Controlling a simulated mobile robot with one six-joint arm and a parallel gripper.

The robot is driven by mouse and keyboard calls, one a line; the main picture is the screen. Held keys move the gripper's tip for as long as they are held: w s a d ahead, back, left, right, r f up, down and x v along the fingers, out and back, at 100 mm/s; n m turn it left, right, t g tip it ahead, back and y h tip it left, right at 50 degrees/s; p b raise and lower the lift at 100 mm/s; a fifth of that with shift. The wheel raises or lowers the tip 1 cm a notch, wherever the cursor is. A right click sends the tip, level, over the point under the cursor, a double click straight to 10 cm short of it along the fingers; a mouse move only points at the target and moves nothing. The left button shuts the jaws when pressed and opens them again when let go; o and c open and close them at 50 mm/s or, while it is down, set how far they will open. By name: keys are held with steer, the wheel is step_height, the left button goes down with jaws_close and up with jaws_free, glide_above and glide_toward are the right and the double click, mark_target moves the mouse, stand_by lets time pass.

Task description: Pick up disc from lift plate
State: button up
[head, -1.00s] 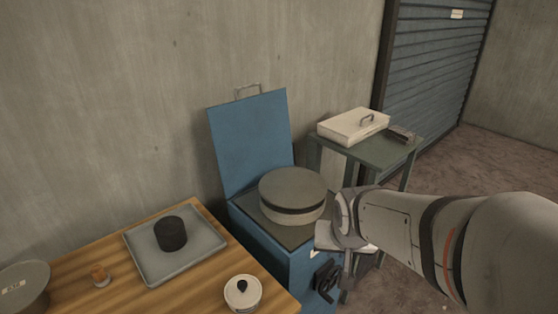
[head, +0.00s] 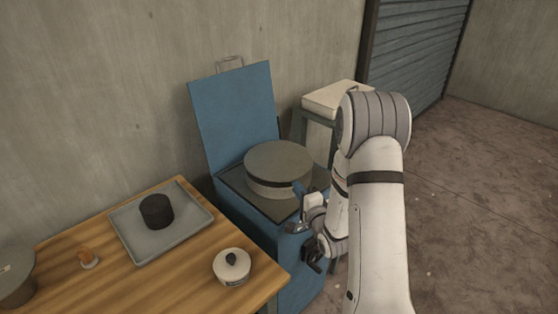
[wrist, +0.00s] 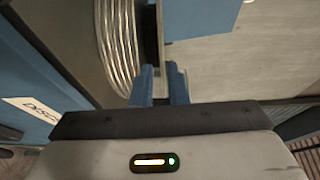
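The disc (head: 278,159) is the flat grey round top of a stack, over a dark band and a paler lower body. It lies level on the dark plate (head: 232,180) of the blue cabinet (head: 262,232). In the wrist view the stack's ridged side (wrist: 122,40) is at upper left, with a thin pale edge, probably the disc's rim, running down towards the finger gap. My gripper (head: 299,191) is at the stack's right front. Its two blue fingers (wrist: 162,85) stand a narrow gap apart. Whether they touch the rim is not clear.
The cabinet's blue lid (head: 235,115) stands raised behind the disc. A dark crank (head: 312,256) is on its front, close to my wrist. A wooden table (head: 110,260) at left holds a tray (head: 185,222) with a black cylinder and a lidded pot (head: 233,268). A pale box (head: 330,98) stands behind.

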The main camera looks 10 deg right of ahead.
mark_target(290, 175)
steer(key=shift+w+a, duration=0.1)
steer(key=shift+w, duration=0.15)
steer(key=p+x, duration=0.1)
steer(key=x, duration=0.2)
steer(key=p+x, duration=0.1)
steer(key=x, duration=0.3)
steer(key=shift+w+d+r, duration=0.1)
steer(key=shift+w+d, duration=0.05)
steer(key=shift+d, duration=0.05)
jaws_close()
steer(key=shift+r, duration=0.1)
